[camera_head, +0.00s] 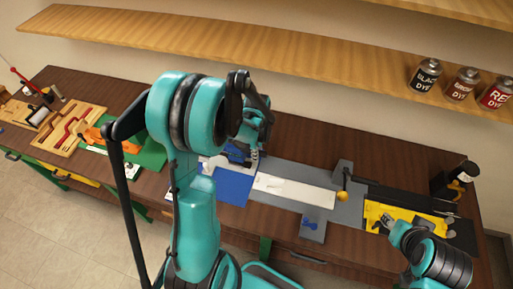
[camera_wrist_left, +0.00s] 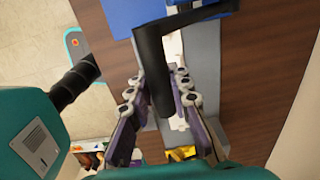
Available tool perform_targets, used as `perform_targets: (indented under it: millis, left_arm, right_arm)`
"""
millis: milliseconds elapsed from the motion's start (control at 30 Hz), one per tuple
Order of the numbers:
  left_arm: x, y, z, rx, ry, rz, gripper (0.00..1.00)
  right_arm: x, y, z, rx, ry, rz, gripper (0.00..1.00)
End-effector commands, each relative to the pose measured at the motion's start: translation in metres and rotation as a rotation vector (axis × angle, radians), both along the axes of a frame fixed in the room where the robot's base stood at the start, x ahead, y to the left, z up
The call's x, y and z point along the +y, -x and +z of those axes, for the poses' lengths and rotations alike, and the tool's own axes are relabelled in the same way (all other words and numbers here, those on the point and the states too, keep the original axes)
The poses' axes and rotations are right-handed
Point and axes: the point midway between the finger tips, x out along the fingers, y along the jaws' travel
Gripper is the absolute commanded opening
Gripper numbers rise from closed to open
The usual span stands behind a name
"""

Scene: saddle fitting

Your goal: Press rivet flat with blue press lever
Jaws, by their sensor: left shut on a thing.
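My left gripper (camera_head: 250,150) is over the work area in the head view, partly covered by its own arm. In the left wrist view its two fingers (camera_wrist_left: 160,92) are closed around the dark cylindrical grip of the press lever (camera_wrist_left: 152,55). A dark bar joins this grip to the blue press (camera_wrist_left: 125,12) at the top of that view. In the head view a blue part (camera_head: 235,187) lies beside a long white strip (camera_head: 295,193). I cannot make out the rivet. My right gripper (camera_head: 398,228) is low over a yellow tray; its jaw opening is unclear.
Tool boards (camera_head: 75,128) fill the left end. A shelf (camera_head: 250,50) with several dye jars hangs above the bench.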

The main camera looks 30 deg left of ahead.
Motion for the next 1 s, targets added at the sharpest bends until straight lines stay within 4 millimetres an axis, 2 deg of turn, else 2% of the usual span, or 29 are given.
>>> perform_targets:
  millis: [100, 467, 767, 1000]
  left_arm:
    - [-0.001, 0.005, -0.007, 0.001, 0.000, 0.000, 0.03]
    - [-0.002, 0.007, -0.007, 0.001, 0.000, 0.000, 0.03]
    - [-0.004, 0.018, -0.021, 0.002, 0.000, 0.000, 0.03]
    - [-0.005, 0.022, -0.025, 0.002, 0.000, 0.000, 0.03]
  right_arm:
    - [0.000, 0.000, -0.007, 0.000, 0.000, 0.000, 0.40]
    - [0.000, 0.000, -0.007, 0.000, 0.000, 0.000, 0.40]
    - [0.000, 0.000, -0.022, 0.000, 0.000, 0.000, 0.40]
    - [0.000, 0.000, -0.026, 0.000, 0.000, 0.000, 0.40]
